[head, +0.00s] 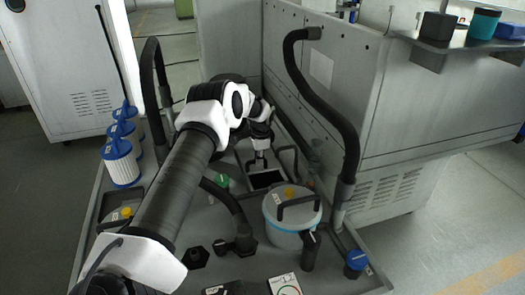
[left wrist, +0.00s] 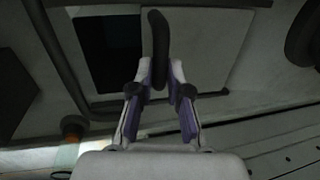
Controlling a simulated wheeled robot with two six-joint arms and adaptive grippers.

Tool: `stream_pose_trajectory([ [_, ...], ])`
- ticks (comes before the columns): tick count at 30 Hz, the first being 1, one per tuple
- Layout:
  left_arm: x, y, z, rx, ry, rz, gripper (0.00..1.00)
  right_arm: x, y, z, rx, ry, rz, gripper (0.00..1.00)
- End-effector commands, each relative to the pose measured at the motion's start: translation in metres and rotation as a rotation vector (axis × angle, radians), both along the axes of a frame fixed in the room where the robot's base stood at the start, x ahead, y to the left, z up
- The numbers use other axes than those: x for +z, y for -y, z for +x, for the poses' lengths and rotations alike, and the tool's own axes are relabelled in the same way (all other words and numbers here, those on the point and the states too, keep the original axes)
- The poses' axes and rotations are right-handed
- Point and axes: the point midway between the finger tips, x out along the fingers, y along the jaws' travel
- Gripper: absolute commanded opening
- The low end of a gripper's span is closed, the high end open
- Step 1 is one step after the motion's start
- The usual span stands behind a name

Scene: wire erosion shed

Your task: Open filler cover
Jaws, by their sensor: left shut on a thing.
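The filler cover (left wrist: 205,48) is a pale grey flat plate in the left wrist view, with an upright dark bar handle (left wrist: 157,35). A dark rectangular opening (left wrist: 108,52) shows beside the plate on its left, uncovered. It also shows as a black patch (head: 265,180) on the tank top in the head view. My left gripper (head: 259,164) reaches down just behind that patch. In the left wrist view its two fingers (left wrist: 160,75) are closed on the handle from both sides. My right gripper is not in view.
A white bucket (head: 291,237) with a dark handle stands close to the right of the opening. Dark hoses (head: 328,103) arch beside the grey machine. White filter cartridges (head: 121,162) with blue ends stand at left. A green-capped item (head: 221,182) is near my arm.

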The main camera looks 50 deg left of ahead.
Motion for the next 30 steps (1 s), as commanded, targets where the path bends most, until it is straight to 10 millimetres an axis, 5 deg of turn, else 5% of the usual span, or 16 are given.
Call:
stream_pose_trajectory([
  [2,0.000,0.001,0.000,0.000,0.000,-0.001,0.00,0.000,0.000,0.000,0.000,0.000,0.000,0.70],
  [3,0.000,0.001,0.000,0.000,0.000,-0.001,0.27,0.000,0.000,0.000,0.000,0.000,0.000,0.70],
  [5,0.000,0.001,0.000,0.001,0.001,-0.001,0.41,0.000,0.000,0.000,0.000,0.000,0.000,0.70],
  [17,0.011,0.003,0.000,0.002,0.002,-0.002,0.41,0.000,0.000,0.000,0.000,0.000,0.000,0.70],
  [30,0.107,0.020,-0.008,0.000,0.002,-0.001,0.41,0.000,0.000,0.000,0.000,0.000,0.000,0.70],
])
